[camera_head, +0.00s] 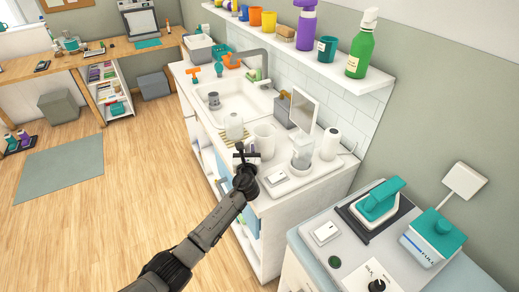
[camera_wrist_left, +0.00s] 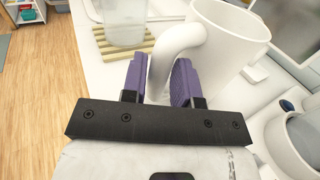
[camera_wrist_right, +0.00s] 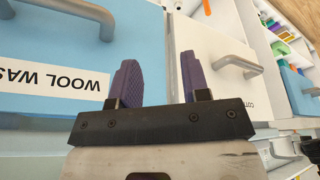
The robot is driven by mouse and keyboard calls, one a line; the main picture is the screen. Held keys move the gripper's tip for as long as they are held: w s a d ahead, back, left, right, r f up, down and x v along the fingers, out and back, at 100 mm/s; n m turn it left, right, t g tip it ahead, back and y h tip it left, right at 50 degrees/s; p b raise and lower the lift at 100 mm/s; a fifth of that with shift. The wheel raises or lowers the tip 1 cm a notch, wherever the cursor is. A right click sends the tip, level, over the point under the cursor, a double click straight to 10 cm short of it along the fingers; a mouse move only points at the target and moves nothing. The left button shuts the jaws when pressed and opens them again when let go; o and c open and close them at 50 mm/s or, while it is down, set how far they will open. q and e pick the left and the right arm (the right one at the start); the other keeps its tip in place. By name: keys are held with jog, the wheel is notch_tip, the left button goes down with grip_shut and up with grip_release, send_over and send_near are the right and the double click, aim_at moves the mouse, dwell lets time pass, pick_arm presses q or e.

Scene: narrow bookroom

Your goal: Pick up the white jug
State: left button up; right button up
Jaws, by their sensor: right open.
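The white jug (camera_head: 265,139) is upright at the worktop, right of the sink, in the head view. In the left wrist view the jug (camera_wrist_left: 228,42) fills the upper right, and its handle lies between the purple fingers. My left gripper (camera_head: 247,154) is on the near side of the jug and is shut on the handle (camera_wrist_left: 164,78). Whether the jug's base touches the worktop is hidden. My right gripper (camera_wrist_right: 155,85) is open and empty before the cabinet fronts in the right wrist view; it is out of the head view.
A translucent container (camera_head: 234,126) stands on a slatted mat (camera_wrist_left: 101,40) close left of the jug. A clear dispenser (camera_head: 302,152), a white roll (camera_head: 330,144) and a framed panel (camera_head: 304,110) stand to its right. A sink (camera_head: 225,101) lies behind. Drawer handles (camera_wrist_right: 236,60) jut near my right gripper.

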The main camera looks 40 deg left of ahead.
pick_arm(q)
jog(key=shift+x, duration=0.8)
grip_shut()
